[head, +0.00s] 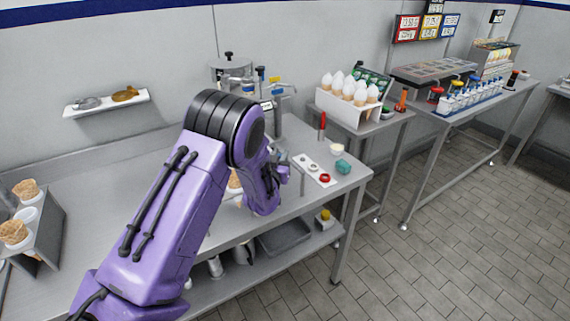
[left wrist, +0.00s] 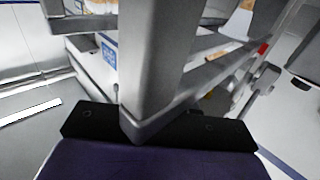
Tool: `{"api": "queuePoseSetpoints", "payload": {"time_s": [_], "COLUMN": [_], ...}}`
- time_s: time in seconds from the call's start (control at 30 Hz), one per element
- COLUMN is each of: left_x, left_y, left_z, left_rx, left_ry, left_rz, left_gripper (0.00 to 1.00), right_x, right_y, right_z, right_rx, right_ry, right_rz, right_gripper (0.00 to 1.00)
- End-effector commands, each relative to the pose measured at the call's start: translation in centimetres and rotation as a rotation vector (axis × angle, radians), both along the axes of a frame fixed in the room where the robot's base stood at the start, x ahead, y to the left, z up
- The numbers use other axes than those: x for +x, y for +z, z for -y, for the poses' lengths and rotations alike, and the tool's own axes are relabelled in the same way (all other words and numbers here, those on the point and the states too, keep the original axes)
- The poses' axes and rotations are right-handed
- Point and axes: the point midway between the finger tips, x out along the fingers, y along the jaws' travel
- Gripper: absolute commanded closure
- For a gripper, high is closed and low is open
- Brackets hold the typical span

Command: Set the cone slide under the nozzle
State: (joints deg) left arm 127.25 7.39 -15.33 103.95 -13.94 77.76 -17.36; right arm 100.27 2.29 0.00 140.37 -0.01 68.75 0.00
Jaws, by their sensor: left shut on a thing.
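My left gripper (head: 281,172) is over the front part of the steel table, below the dispensing machine (head: 262,95) in the head view. The left wrist view shows its black jaws shut on a grey metal piece (left wrist: 155,60), which looks like the cone slide. Tan cone parts (left wrist: 240,20) show at the top of that view. In the head view my arm hides most of the slide; a bit of a cone (head: 234,181) shows beside the gripper. I cannot make out the nozzle clearly or tell how the slide sits to it. My right gripper is not in view.
A rack with wrapped cones (head: 40,240) stands at the table's left end. A white holder of filled cones (head: 348,108) stands on the table behind.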

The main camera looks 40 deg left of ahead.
Motion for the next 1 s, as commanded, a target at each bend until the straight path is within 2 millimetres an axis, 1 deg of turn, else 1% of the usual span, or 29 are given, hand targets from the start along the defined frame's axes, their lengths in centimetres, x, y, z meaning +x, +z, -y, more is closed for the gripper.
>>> {"api": "queuePoseSetpoints", "payload": {"time_s": [0.03,0.17,0.2,0.23,0.27,0.53,0.63,0.67,0.77,0.9,1.0], "left_x": [0.1,0.1,0.1,0.1,0.1,0.0,-0.7,-1.2,-3.3,-6.5,-8.2], "left_y": [0.3,0.3,0.3,0.3,0.3,0.1,0.0,-0.1,-0.2,-0.1,0.0], "left_z": [0.0,0.0,0.0,0.1,0.1,0.1,0.4,0.6,1.5,2.9,3.6], "left_rx": [0.001,0.001,0.001,0.002,0.002,0.002,0.001,0.002,0.002,0.003,0.003], "left_ry": [0.0,0.0,-0.001,-0.001,-0.001,0.0,-0.002,-0.002,-0.002,-0.002,-0.002], "left_rz": [0.005,0.005,0.005,0.005,0.005,0.001,0.001,0.0,0.0,0.001,0.002], "left_gripper": [1.0,1.0,0.72,0.62,0.56,0.56,0.56,0.56,0.56,0.56,0.56], "right_x": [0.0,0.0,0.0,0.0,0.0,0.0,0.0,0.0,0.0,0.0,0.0], "right_y": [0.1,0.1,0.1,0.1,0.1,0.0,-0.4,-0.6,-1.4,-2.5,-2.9], "right_z": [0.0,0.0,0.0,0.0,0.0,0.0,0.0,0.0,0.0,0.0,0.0], "right_rx": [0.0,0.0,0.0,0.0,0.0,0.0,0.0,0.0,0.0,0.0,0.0], "right_ry": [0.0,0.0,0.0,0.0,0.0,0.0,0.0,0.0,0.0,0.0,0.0], "right_rz": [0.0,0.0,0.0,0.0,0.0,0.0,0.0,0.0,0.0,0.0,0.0], "right_gripper": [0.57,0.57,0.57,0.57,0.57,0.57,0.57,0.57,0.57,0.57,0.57]}}
